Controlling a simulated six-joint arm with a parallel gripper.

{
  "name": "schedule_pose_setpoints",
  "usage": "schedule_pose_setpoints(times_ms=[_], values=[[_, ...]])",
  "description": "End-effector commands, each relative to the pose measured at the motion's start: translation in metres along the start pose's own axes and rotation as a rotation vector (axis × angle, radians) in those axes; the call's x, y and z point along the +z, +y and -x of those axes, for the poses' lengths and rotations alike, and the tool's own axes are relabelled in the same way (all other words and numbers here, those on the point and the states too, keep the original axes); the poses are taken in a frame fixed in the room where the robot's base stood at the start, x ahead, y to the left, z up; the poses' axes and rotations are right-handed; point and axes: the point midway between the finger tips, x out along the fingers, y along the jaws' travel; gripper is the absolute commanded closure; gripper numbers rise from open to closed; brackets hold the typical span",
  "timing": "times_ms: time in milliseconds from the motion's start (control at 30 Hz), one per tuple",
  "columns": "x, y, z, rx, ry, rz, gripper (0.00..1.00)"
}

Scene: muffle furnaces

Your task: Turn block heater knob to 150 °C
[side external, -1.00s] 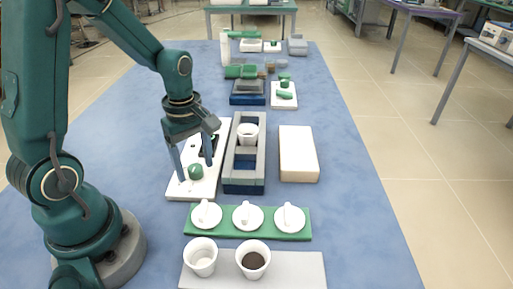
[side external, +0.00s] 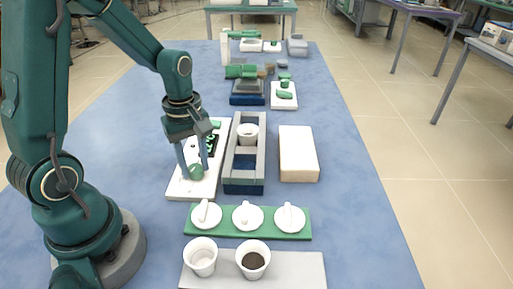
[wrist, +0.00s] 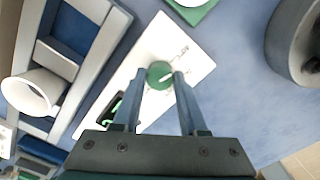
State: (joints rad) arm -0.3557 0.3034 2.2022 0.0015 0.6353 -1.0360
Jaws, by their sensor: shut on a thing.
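The green round knob (side external: 196,172) sits at the near end of a white flat unit (side external: 178,188) on the blue bench. It also shows in the wrist view (wrist: 160,72), with a white pointer line on top. My gripper (side external: 195,169) points down with its two fingers on opposite sides of the knob, shut on it. In the wrist view, my gripper (wrist: 159,77) has the knob between its fingertips. A dark display (side external: 208,146) with lit green characters lies on the unit beyond the knob; the characters are too small to read, and a finger partly covers it.
A grey-and-blue long holder (side external: 259,165) with a white cup (side external: 248,132) stands close right of the unit. A cream box (side external: 298,153) is further right.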

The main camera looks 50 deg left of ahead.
Motion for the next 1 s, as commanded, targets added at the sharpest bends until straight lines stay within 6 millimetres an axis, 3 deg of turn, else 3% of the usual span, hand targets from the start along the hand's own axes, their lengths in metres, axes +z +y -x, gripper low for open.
schedule_pose_setpoints(times_ms=[1000], values=[[0.0006, -0.0021, 0.0003, 0.0, -0.005, -0.953, 1.0]])
